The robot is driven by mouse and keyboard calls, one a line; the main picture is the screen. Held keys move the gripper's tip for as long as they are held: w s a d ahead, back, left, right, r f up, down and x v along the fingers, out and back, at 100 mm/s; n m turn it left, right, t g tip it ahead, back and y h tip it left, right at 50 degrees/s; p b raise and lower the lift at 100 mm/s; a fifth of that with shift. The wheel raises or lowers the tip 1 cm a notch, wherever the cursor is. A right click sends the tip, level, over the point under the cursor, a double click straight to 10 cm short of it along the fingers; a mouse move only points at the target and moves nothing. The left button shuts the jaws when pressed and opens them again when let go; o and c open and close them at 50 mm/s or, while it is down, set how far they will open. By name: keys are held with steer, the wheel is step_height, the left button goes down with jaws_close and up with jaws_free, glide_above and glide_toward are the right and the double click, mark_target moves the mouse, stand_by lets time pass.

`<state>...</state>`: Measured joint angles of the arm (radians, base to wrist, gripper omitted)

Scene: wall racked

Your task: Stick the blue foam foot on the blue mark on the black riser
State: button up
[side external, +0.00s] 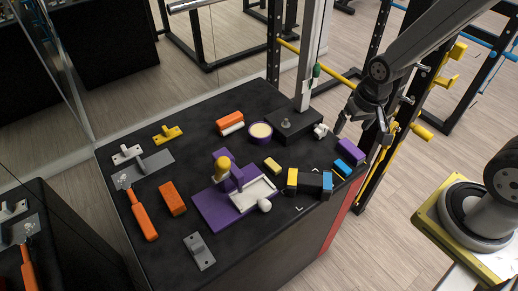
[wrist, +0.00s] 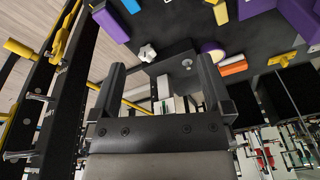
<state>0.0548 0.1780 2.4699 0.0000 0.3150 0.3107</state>
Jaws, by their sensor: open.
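The blue foam foot (side external: 342,168) lies on the black table top near its right edge, beside a purple block (side external: 350,151). It also appears at the top edge of the wrist view (wrist: 131,5). The black riser (side external: 310,184) stands just left of and in front of the foot, with a yellow patch at its left end and a blue mark (side external: 327,182) at its right end. My gripper (side external: 363,130) is open and empty, above and behind the foot and purple block. In the wrist view its fingers (wrist: 158,80) are wide apart.
A small yellow block (side external: 272,166) lies left of the riser. Behind are a dark box with a knob (side external: 293,128), a white star-shaped knob (side external: 321,131) and a purple roll (side external: 260,132). A purple stand (side external: 212,212) fills the middle. Rack posts rise behind the table.

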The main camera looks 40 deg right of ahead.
steer(key=w+d+f+m+g, duration=0.1)
steer(key=w+d+f+m, duration=0.1)
steer(key=d+f+m, duration=0.4)
steer(key=m+g, duration=0.1)
steer(key=m, duration=0.7)
glide_above(343, 166)
step_height(343, 166, down, 9)
steer(key=shift+w+a+r, duration=0.1)
steer(key=shift+r, duration=0.05)
steer(key=shift+f, duration=1.3)
steer(key=shift+f, duration=2.6)
steer(key=c, duration=0.9)
